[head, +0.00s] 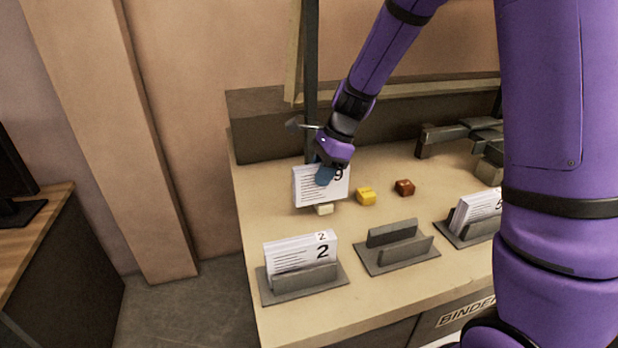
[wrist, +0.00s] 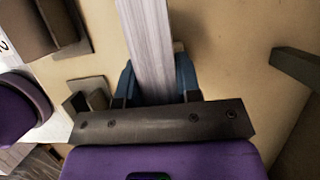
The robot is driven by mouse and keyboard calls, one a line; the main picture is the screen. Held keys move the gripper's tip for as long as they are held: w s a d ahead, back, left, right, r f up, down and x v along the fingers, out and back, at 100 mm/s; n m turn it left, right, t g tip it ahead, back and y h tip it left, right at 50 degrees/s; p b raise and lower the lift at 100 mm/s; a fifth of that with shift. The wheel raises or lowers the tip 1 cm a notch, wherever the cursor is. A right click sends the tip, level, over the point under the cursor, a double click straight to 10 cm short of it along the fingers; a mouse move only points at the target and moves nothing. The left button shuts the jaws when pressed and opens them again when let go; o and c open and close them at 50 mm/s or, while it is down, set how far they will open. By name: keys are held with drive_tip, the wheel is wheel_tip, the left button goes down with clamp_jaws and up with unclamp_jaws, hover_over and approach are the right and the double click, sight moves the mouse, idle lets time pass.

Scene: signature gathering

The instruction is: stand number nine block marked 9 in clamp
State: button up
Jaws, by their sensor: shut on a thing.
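The white block marked 9 (head: 306,188) is upright, its printed face toward the head camera. My gripper (head: 327,172) is shut on it from above, with blue fingers on either side. In the wrist view the block (wrist: 150,45) shows as a pale layered slab between the fingers (wrist: 158,85). Whether its lower edge touches the table is unclear. An empty grey clamp (head: 400,250) with two low walls on a flat base stands nearer the camera, to the right of the block. My gripper is behind and left of it.
A clamp to the left (head: 300,285) holds a block marked 2 (head: 290,256). One to the right holds a block marked 5 (head: 472,212). A grey tool (head: 455,135) is at the back right.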

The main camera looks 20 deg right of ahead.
drive_tip(key=shift+w+a+f, duration=0.3)
drive_tip(key=shift+w+f, duration=0.35)
drive_tip(key=shift+w, duration=0.15)
drive_tip(key=shift+w+a+f, duration=0.35)
drive_tip(key=shift+w+f, duration=0.35)
drive_tip(key=shift+w, duration=0.05)
drive_tip(key=shift+w+a+f, duration=0.3)
drive_tip(key=shift+w+f, duration=0.35)
drive_tip(key=shift+w, duration=0.15)
drive_tip(key=shift+f, duration=0.15)
drive_tip(key=o, duration=1.1)
drive_tip(key=shift+c, duration=0.2)
